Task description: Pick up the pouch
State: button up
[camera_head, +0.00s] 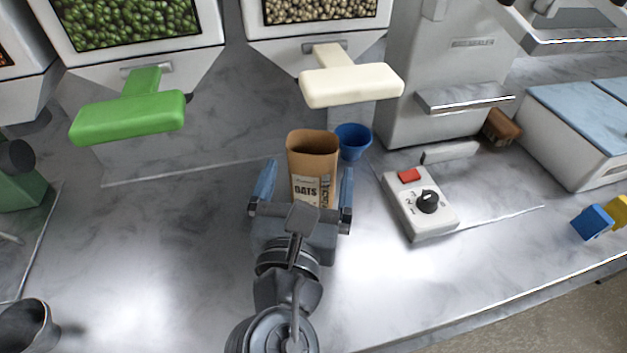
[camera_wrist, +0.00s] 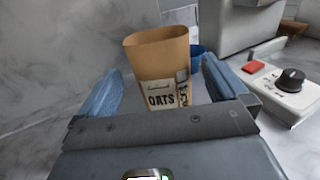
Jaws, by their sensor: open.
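The pouch (camera_head: 312,163) is a brown paper bag with an open top and a white label reading OATS. It stands upright on the marble counter in the head view. It also shows in the wrist view (camera_wrist: 158,62), just ahead of my gripper. My gripper (camera_head: 305,190) is open, with one blue finger to the left of the pouch and one to the right. In the wrist view the fingers (camera_wrist: 158,88) show gaps to the pouch on both sides. The lower part of the pouch is partly hidden by my gripper.
A blue cup (camera_head: 353,141) stands close behind the pouch on the right. A white control box (camera_head: 420,203) with a red button and black knob lies to the right. Dispensers with a green handle (camera_head: 128,117) and a cream handle (camera_head: 352,86) overhang the back. The counter's left front is mostly clear.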

jog(key=w, duration=0.4)
jog(key=shift+w+d+r, duration=0.1)
jog(key=shift+w+d, duration=0.05)
jog(key=shift+d, duration=0.15)
jog(key=shift+c, duration=0.5)
jog(key=shift+r, duration=0.1)
jog(key=c, duration=1.4)
